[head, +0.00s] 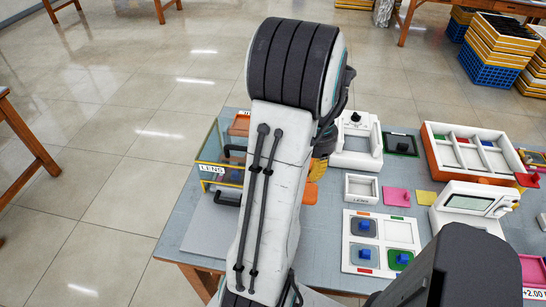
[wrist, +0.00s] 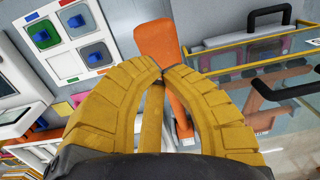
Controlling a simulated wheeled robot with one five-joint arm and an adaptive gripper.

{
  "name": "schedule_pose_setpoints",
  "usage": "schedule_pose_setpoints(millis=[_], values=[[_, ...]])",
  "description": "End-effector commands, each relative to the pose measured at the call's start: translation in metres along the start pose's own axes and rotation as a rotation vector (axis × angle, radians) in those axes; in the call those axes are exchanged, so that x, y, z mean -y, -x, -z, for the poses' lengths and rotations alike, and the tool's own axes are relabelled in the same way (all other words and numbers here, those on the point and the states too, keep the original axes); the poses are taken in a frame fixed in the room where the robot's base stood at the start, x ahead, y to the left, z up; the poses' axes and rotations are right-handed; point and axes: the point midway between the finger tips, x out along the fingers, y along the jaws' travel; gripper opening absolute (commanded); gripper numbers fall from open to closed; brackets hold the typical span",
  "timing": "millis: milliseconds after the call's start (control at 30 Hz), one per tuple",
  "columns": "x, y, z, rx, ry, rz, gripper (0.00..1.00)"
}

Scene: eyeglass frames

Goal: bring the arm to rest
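My gripper (wrist: 160,71) has yellow ribbed fingers that curve together, and their tips meet or nearly meet in the wrist view. I see nothing held between them. An orange flat piece (wrist: 157,42) lies beyond the fingertips and partly behind the right finger; a gap between them is hard to judge. In the head view my arm stretches over the grey table (head: 325,262) and hides most of my gripper. Only a bit of a yellow finger (head: 319,167) shows to the right of the arm, with the orange piece (head: 310,194) just below it.
A clear case labelled LENS (head: 212,170) with black handles stands left of my arm. To the right are a white tray with blue knobbed pieces (head: 381,242), a small white box (head: 361,188), a white device (head: 470,203) and an orange sectioned bin (head: 432,150).

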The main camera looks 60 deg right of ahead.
Motion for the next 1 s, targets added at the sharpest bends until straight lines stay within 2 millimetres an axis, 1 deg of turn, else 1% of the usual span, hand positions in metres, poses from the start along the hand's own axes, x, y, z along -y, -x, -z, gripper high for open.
schedule_pose_setpoints(millis=[33, 667, 833, 867, 1000], values=[[0.0, 0.002, 0.0, 0.001, 0.0, 0.0, 0.0], [0.0, 0.001, 0.001, 0.0, -0.001, 0.0, 0.0], [0.0, 0.001, 0.0, 0.001, -0.047, 0.0, 0.0], [0.001, 0.0, -0.002, 0.007, -0.066, 0.001, 0.0], [0.007, -0.017, -0.037, 0.096, -0.122, 0.011, 0.0]])
